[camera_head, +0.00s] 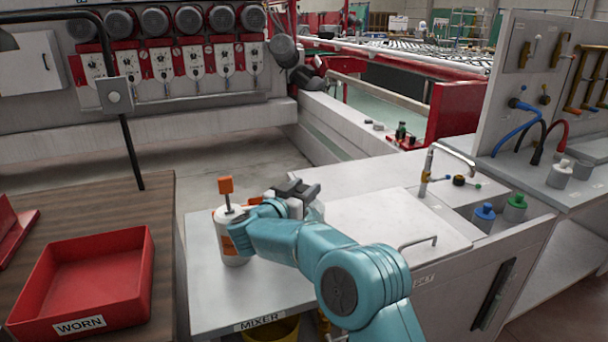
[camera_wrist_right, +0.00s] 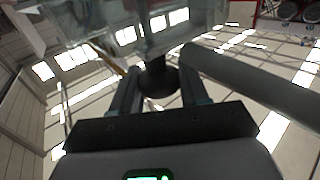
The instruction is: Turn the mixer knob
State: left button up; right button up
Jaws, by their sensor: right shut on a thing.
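My right gripper (camera_head: 298,190) reaches over the bench marked MIXER (camera_head: 258,322), just right of a white canister (camera_head: 232,252) with an orange block on a stem. In the right wrist view, the two fingers of my right gripper (camera_wrist_right: 158,97) are on either side of a dark round knob (camera_wrist_right: 158,78) and shut on it. A clear, glassy body (camera_wrist_right: 130,38) shows just beyond the knob. In the head view the knob is hidden behind my gripper and arm. My left gripper is not in view.
A grey pipe (camera_wrist_right: 255,82) passes close to the right finger. A red WORN bin (camera_head: 90,275) sits on the wooden table at left. A yellow bucket (camera_head: 275,333) is below.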

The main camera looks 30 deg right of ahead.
jog(key=shift+r+m+g+p, duration=0.3)
jog(key=shift+r+g+p, duration=0.05)
jog(key=shift+g, duration=0.15)
jog(key=o, duration=0.8)
jog(key=shift+o, duration=0.8)
jog(key=shift+f, duration=0.1)
jog(key=shift+f, duration=0.1)
jog(key=v, duration=1.6)
jog(key=shift+a+f+b, duration=0.2)
jog(key=shift+f+b, duration=0.05)
jog(key=shift+b, duration=0.2)
